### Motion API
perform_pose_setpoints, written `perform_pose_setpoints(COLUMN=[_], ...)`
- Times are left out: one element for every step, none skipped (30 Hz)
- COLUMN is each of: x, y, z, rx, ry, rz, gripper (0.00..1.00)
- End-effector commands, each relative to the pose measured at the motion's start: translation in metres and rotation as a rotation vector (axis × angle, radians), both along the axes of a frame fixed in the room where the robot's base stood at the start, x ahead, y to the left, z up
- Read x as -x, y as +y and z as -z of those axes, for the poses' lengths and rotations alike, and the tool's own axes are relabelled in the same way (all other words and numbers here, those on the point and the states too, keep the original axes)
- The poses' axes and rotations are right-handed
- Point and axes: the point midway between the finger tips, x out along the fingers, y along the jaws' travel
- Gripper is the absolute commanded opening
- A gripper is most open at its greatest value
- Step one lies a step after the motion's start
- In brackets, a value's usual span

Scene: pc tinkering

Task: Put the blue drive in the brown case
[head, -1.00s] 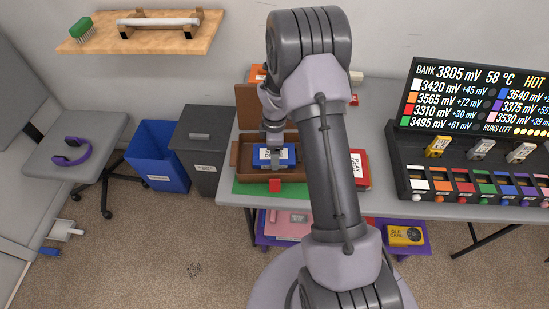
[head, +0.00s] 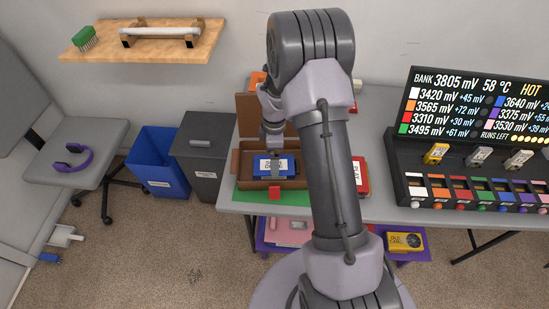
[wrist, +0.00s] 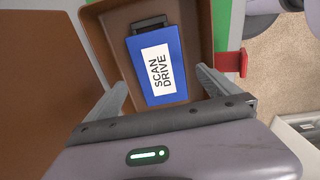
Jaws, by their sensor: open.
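My gripper (head: 274,163) is over the case at the drive. In the wrist view my gripper (wrist: 161,80) is open, with a finger on either side of the drive's near end and gaps to it. My arm hides part of the case's right side.
The case stands on a green mat (head: 240,196) with a red latch (head: 275,193) at its front. A red box (head: 361,177) lies just right of it. The bank display with coloured slots (head: 465,190) fills the table's right. Blue (head: 160,165) and grey (head: 201,160) bins stand left.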

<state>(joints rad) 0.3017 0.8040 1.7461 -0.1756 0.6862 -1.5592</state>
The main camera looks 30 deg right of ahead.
Motion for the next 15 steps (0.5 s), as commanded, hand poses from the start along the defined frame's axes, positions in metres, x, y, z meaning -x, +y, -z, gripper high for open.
perform_pose_setpoints(x=[-0.001, -0.001, -0.001, 0.0, 0.0, 0.0, 0.0, 0.0, 0.0, 0.0, 0.0, 0.0, 0.002, 0.004, 0.01], y=[0.0, 0.0, 0.0, 0.0, 0.0, 0.0, 0.0, 0.0, 0.0, 0.0, 0.002, 0.006, 0.012, 0.019, 0.032], z=[-0.022, -0.031, -0.041, -0.048, -0.054, -0.062, -0.066, -0.069, -0.073, -0.077, -0.083, -0.096, -0.11, -0.129, -0.158], rx=[0.001, 0.001, 0.001, 0.001, 0.001, 0.001, 0.0, 0.0, 0.0, 0.0, 0.001, 0.001, 0.001, -0.001, -0.009], ry=[-0.002, -0.003, -0.003, -0.002, -0.002, -0.002, -0.001, -0.001, -0.001, -0.002, -0.008, -0.021, -0.037, -0.058, -0.093], rz=[0.0, 0.0, -0.001, -0.001, -0.001, -0.001, -0.001, -0.001, 0.0, 0.003, 0.014, 0.045, 0.083, 0.135, 0.223], gripper=[1.0, 1.0, 1.0, 1.0, 1.0, 1.0, 1.0, 1.0, 1.0, 1.0, 1.0, 1.0, 1.0, 1.0, 1.0])
